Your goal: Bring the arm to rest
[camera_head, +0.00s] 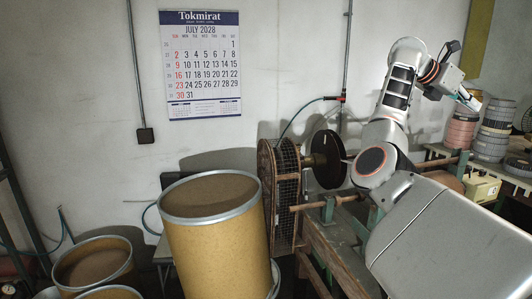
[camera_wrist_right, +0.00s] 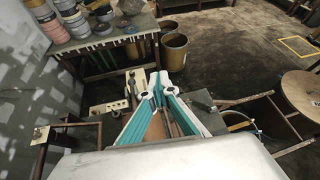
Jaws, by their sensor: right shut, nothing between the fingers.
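My right arm rises from the lower right of the head view and bends over at the top. Its gripper (camera_head: 467,100) hangs in the air above the bench at right, pointing down and to the right. In the wrist view the gripper (camera_wrist_right: 147,82) shows its two teal and white fingers, with their tips close together. It is shut and empty, and I see no contact with anything. My left gripper is in neither view.
A winding machine with a dark disc (camera_head: 328,159) stands left of my arm. A large drum (camera_head: 213,240) stands in front. Tape stacks (camera_head: 493,130) sit on the right bench; they also show in the wrist view (camera_wrist_right: 72,18). A calendar (camera_head: 201,65) hangs on the wall.

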